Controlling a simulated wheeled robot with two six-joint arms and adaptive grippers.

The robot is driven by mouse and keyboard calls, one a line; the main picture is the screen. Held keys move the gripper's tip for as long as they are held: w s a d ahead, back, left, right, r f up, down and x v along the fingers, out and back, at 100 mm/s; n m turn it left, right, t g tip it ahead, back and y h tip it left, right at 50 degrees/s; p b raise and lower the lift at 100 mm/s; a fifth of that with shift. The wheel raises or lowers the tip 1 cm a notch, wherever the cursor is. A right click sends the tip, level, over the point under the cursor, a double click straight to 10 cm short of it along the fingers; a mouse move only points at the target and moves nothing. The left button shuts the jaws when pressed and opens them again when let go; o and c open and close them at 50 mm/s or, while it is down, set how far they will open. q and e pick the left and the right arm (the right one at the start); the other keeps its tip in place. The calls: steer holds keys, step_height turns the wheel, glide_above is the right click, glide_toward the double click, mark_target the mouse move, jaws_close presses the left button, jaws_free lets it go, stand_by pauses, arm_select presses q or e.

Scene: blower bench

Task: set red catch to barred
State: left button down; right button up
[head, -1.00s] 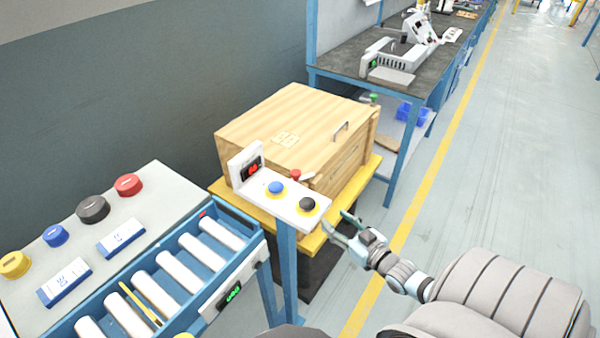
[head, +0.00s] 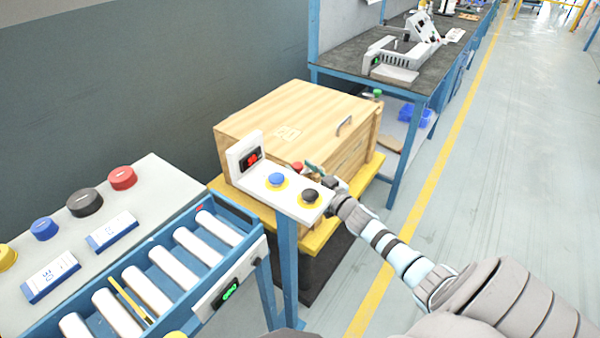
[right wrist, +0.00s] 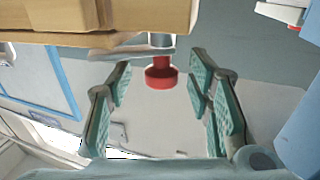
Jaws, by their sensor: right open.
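The red catch (head: 298,166) sits at the near front corner of the wooden box (head: 290,110), just behind the white button panel in the head view. In the right wrist view its red knob (right wrist: 160,78) hangs from a grey stem on a pale metal bar, close to the box's wood. My right gripper (head: 318,172) is open beside the catch. In the right wrist view its green-padded fingers (right wrist: 160,88) stand on either side of the knob with gaps on both sides. My left gripper is not in view.
The white panel (head: 255,183) with blue and black buttons stands close beside my right gripper. A roller conveyor (head: 255,252) is at the lower left. The floor at the right is clear.

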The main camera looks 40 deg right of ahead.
steer(key=shift+w+a, duration=0.1)
steer(key=shift+w, duration=0.2)
jaws_close()
